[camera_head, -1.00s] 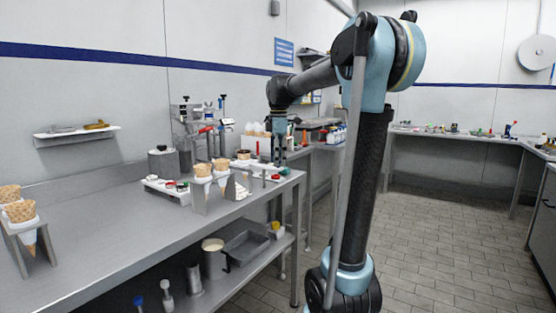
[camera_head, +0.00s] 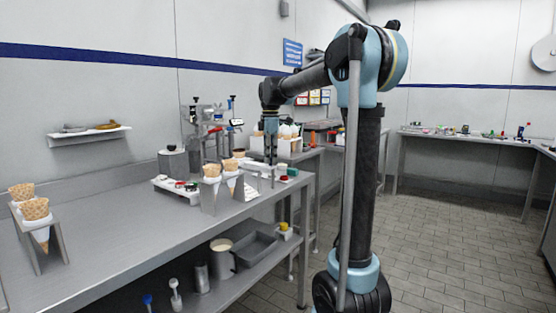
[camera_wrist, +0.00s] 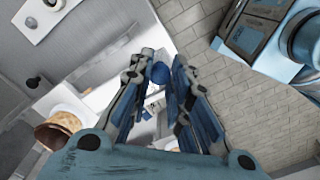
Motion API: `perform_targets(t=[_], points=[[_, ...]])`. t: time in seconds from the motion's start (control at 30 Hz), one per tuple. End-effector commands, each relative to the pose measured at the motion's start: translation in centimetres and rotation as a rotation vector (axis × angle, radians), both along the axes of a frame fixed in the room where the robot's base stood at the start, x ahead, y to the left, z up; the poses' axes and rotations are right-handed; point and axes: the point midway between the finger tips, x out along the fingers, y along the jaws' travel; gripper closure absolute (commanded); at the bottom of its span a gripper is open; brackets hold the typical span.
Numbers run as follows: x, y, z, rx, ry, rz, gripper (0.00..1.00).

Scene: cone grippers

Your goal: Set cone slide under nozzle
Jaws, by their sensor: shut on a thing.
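My gripper (camera_head: 271,158) points down over the right end of the steel bench. A waffle cone (camera_wrist: 58,128) in a white holder (camera_wrist: 65,101) shows left of the fingers, probably on the slide. In the head view a cone (camera_head: 239,153) stands left of my gripper, behind the rack, its lower part hidden. The dispensing machine (camera_head: 208,122) stands at the back; its nozzle is too small to make out.
A metal rack with two cones (camera_head: 211,171) stands in front of the machine. Another cone rack (camera_head: 38,215) is at the left. The bench (camera_head: 130,235) is clear between the racks.

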Motion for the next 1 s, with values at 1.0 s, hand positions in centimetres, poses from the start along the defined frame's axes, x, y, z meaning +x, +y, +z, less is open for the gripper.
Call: perform_targets(t=[1.0], points=[[0.3, 0.3, 1.7, -0.001, -0.001, -0.001, 0.60]])
